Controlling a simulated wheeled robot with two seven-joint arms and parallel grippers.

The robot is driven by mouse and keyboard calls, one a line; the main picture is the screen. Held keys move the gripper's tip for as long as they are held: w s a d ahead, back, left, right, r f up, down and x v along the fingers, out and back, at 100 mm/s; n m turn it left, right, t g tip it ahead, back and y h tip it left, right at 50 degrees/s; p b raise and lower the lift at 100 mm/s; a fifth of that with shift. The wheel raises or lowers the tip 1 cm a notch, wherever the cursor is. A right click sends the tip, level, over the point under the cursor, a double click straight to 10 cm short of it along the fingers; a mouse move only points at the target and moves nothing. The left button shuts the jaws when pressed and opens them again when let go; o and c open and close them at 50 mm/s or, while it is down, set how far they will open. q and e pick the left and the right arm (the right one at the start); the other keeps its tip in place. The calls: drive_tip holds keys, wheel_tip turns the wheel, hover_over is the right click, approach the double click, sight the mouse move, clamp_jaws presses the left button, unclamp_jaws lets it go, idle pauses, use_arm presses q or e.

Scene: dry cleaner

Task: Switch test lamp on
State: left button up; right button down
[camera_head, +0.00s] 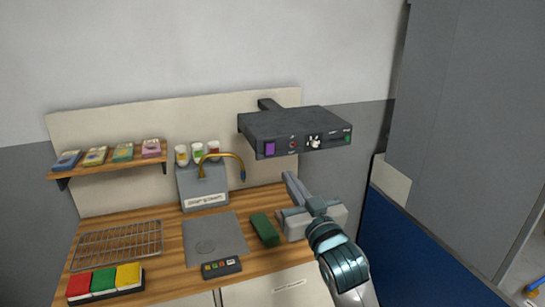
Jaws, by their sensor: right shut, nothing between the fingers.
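A dark box-shaped unit (295,130), which looks like the test lamp housing, is mounted on the wall panel above the counter. Its front carries a purple square (269,149), a small red button (293,144), a white switch or knob (314,142) and a green spot (347,137) at the right end. The labels are too small to read. I cannot tell whether the lamp is lit. My right gripper (290,181) is shut and empty, below the box's front and apart from it, pointing up and left. My left gripper is out of view.
The wooden counter (172,254) holds a wire rack (119,245), a grey mat (213,233), a green block (264,229) and red, green and yellow pads (105,281). A curved brass pipe (239,158) rises left of the box. A tall grey cabinet (470,130) stands right.

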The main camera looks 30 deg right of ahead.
drive_tip(key=shift+w+b, duration=0.75)
drive_tip(key=shift+b, duration=1.05)
drive_tip(key=p, duration=0.1)
approach(268, 145)
drive_tip(key=x, duration=0.5)
drive_tip(key=shift+r, duration=0.25)
drive_tip(key=shift+w+d+p, duration=0.15)
drive_tip(key=shift+w+p, duration=0.15)
drive_tip(key=shift+w, duration=0.35)
drive_tip(key=shift+w, duration=0.15)
